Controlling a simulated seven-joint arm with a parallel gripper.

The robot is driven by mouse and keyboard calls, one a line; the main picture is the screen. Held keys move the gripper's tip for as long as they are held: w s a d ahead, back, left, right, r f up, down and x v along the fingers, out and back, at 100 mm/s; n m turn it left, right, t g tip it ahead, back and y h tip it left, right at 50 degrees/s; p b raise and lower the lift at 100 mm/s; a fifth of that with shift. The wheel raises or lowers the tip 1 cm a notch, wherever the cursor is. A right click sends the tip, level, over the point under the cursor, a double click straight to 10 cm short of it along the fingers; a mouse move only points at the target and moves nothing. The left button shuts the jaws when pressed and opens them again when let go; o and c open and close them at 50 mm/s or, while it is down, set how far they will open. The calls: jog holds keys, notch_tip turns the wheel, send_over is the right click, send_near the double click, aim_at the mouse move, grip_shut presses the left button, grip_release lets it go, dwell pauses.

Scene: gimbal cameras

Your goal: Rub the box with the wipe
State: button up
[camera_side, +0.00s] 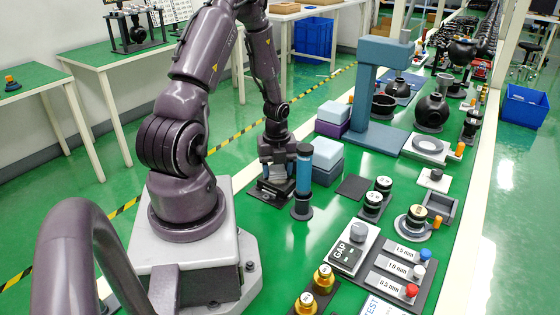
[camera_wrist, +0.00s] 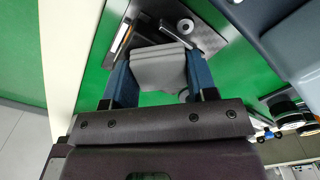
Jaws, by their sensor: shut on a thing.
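My gripper (camera_side: 278,176) is low over a dark holder (camera_side: 266,197) at the near left edge of the green bench. In the wrist view its two blue fingers (camera_wrist: 160,80) are shut on a folded grey pad, which looks like the wipe (camera_wrist: 158,66). A pale blue-grey box (camera_side: 328,153) stands to the right of my gripper, behind the blue cylinder. Another pale box (camera_side: 334,111) sits on a purple block farther back. I cannot tell which is the task's box. Whether the wipe is clear of the holder is hard to tell.
A blue upright cylinder (camera_side: 304,168) stands close to the right of my gripper. A tall blue-grey stand (camera_side: 365,90) rises behind the boxes. A flat dark mat (camera_side: 354,188) lies to the right. A gap gauge panel (camera_side: 352,250) and several round parts occupy the front.

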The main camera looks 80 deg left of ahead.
aim_at(274, 185)
jog(key=shift+s+d, duration=1.55)
jog(key=shift+w+a, duration=2.2)
jog(key=shift+w+d, duration=0.55)
jog(key=shift+d, duration=0.15)
jog(key=shift+s+d, duration=1.85)
jog(key=shift+s, duration=0.1)
jog(key=shift+w+a, duration=1.85)
jog(key=shift+a, duration=0.05)
jog(key=shift+w+r, duration=0.1)
jog(key=shift+r, duration=3.95)
